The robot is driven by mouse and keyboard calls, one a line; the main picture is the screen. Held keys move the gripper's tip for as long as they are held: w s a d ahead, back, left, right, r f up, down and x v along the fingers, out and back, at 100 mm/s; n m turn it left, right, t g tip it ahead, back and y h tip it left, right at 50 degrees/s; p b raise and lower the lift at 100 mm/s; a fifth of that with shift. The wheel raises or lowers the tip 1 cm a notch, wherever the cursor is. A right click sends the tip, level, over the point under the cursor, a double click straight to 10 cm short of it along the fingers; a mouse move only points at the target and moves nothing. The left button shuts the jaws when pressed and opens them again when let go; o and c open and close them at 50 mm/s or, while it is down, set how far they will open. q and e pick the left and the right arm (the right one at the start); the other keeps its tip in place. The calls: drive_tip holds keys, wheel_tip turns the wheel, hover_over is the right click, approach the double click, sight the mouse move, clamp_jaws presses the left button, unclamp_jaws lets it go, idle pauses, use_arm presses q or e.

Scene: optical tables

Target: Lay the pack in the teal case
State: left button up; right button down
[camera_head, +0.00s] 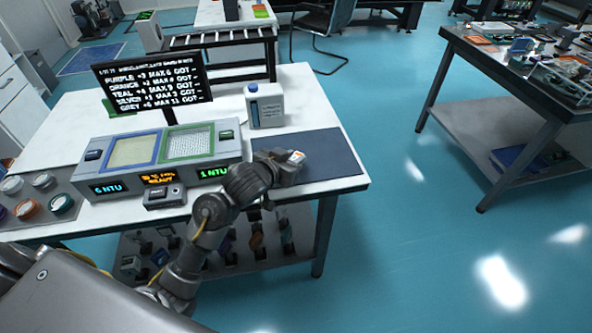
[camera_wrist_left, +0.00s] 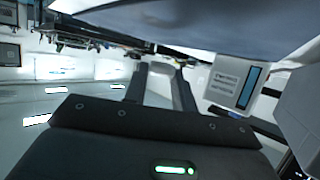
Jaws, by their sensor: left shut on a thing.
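My left gripper (camera_head: 291,166) is over the dark mat at the right end of the white table. It is shut on a small white thing with an orange patch (camera_head: 297,156). This looks like the pack, though most of it is hidden by the fingers. In the left wrist view the two dark fingers of the left gripper (camera_wrist_left: 161,70) reach forward, and the held thing is hard to make out between them. I cannot make out a teal case for certain in either view. My right gripper is not in view.
A white jug (camera_head: 265,106) stands behind the dark mat (camera_head: 322,156); it also shows in the left wrist view (camera_wrist_left: 235,84). A grey instrument (camera_head: 104,175) and a screen (camera_head: 152,80) are left of it. Small things fill the lower shelf. Another table (camera_head: 470,55) stands right.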

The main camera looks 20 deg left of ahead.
use_arm(q)
drive_tip(key=shift+w+d+f+b, duration=0.1)
drive_tip(key=shift+w+f+b, duration=0.1)
drive_tip(key=shift+f, duration=0.75)
drive_tip(key=shift+w+d+f+b, duration=0.1)
drive_tip(key=shift+f+b, duration=0.1)
drive_tip(key=shift+f, duration=0.75)
drive_tip(key=shift+f, duration=0.15)
drive_tip(key=o, duration=0.9)
drive_tip(key=shift+o, duration=0.2)
drive_tip(key=shift+s+r, duration=0.1)
drive_tip(key=shift+r, duration=0.15)
drive_tip(key=p+v, duration=0.2)
drive_tip(key=v, duration=1)
drive_tip(key=shift+f, duration=0.15)
